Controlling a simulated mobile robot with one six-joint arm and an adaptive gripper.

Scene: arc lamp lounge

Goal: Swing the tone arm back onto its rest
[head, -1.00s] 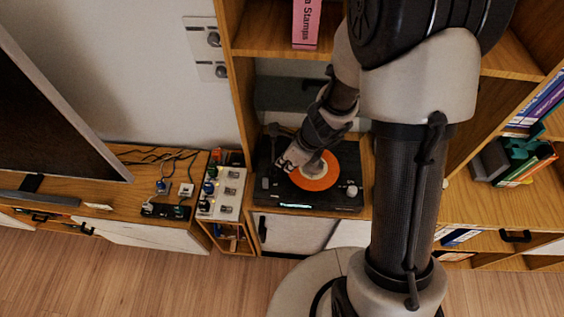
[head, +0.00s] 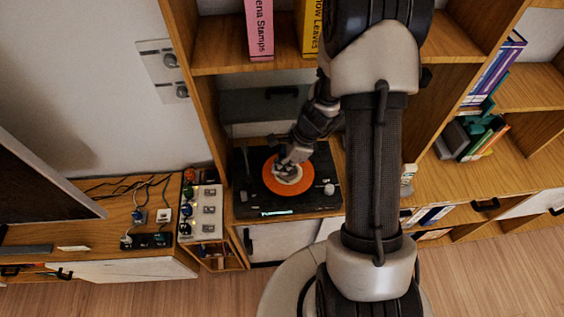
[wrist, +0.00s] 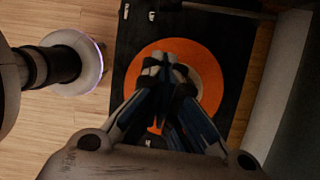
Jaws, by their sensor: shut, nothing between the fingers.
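The record player (head: 245,205) is a black deck on a low wooden shelf, with an orange disc (head: 304,186) with a pale centre on it. A dark, thin bar (wrist: 225,9), which looks like the tone arm, lies along the deck's top edge in the wrist view. In the head view it is too dark to make out clearly at the deck's left. My gripper (head: 283,171) is shut and empty above the disc. In the wrist view its fingertips (wrist: 165,64) are together over the disc and hide part of its centre. Whether they touch it is unclear.
A box with knobs (head: 207,212) stands left of the deck. A silver knob (head: 329,188) sits at the deck's right. Shelf walls close in on both sides and a shelf with books (head: 259,30) is above. Cables (head: 120,187) lie on the left cabinet.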

